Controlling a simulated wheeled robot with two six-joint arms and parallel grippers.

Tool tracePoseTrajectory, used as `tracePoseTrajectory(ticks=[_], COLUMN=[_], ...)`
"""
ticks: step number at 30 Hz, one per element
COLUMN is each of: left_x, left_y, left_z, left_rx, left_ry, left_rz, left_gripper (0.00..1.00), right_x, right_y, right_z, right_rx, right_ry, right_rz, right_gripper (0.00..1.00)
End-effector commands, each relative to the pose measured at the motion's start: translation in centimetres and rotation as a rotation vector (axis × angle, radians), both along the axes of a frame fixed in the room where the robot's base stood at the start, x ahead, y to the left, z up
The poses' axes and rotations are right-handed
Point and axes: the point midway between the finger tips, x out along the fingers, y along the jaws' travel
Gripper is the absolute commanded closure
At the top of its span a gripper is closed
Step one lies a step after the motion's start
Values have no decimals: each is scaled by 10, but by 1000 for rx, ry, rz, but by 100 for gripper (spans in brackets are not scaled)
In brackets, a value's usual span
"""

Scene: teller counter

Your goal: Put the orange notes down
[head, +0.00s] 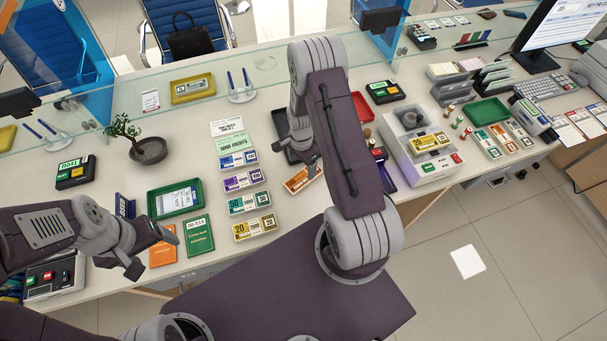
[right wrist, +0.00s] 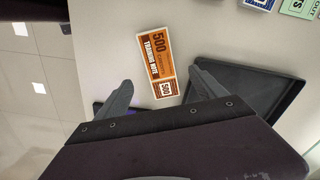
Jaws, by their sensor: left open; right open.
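The orange notes (head: 297,183), a bundle marked 500, lie on the counter in the head view, partly hidden by my right arm. In the right wrist view the orange notes (right wrist: 157,55) lie flat, with their lower end between and just beyond the fingertips. My right gripper (right wrist: 160,82) is open, with nothing clamped in it; in the head view my right gripper (head: 306,163) is beside the notes. My left gripper (head: 155,252) is open and empty at the counter's front left, over the orange booklet (head: 162,250).
A dark tray (right wrist: 262,90) lies right beside the notes. Blue, purple, teal and yellow note bundles (head: 243,181) lie in a column to the left. A green tray (head: 153,206) is further left. A counting machine (head: 395,150) with yellow notes stands right.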

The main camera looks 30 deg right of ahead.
Motion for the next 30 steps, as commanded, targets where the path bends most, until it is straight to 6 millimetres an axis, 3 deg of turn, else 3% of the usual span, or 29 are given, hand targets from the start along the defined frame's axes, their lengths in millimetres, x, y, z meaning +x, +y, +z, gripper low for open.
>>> tracePoseTrajectory(ticks=[6,12,20,28,30], left_x=[0,0,0,0,0], left_y=[0,0,0,0,0], left_z=[8,13,24,24,24], left_rx=[0,0,0,0,0], left_ry=[0,0,-1,0,0], left_rz=[0,0,0,0,0], left_gripper=[24,24,24,24,24], right_x=[-1,-1,-1,-1,-1], right_y=[0,-2,-7,-7,-7], right_z=[-29,-39,-79,-84,-84], right_rx=[1,1,1,0,0], right_ry=[2,3,1,0,0], right_rz=[1,1,2,2,2], right_gripper=[20,20,20,20,39])
